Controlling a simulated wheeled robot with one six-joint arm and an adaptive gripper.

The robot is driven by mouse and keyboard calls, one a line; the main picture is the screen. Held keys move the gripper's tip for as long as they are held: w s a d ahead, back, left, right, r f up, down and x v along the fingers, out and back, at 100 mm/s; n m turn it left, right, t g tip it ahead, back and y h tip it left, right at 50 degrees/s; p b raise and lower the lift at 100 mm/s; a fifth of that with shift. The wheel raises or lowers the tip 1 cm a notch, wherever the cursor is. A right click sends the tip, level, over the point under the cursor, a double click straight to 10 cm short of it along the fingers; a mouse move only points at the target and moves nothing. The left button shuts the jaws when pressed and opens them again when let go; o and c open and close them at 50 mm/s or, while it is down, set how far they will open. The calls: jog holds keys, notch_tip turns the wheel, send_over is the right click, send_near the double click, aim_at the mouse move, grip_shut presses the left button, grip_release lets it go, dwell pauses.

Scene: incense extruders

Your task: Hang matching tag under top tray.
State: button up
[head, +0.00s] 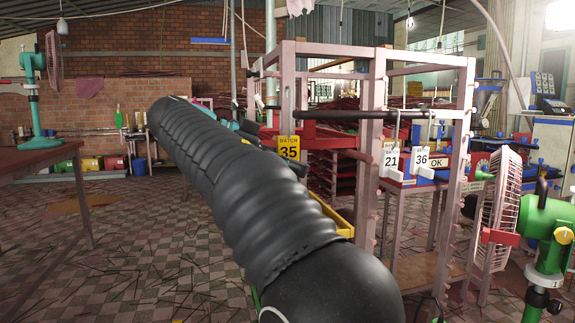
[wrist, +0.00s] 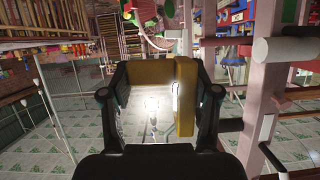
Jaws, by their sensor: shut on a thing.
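A yellow tag reading "BATCH 35" (head: 289,147) shows upright beside my arm in the head view, in front of the pink rack. My gripper (wrist: 163,80) is shut on a yellow piece (wrist: 186,95) in the wrist view, which looks like this tag seen from behind or edge-on. In the head view my arm hides most of the gripper. The red top tray (head: 335,136) sits in the rack just right of the tag; whether they touch I cannot tell. White tags reading 21 (head: 390,160) and 36 (head: 420,160) hang from hooks at the right.
The pink rack (head: 376,150) has posts and bars close around the tag. A dark rod (head: 425,115) runs across its right part. More red trays (head: 330,170) are stacked behind. A green machine with a pink fan guard (head: 500,210) stands at right. The tiled floor at left is mostly open.

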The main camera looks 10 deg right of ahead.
jog(key=shift+s+d+p, duration=0.1)
jog(key=shift+s+p, duration=0.8)
jog(key=shift+s, duration=1.65)
jog(key=shift+r+p, duration=0.55)
jog(key=shift+r, duration=0.05)
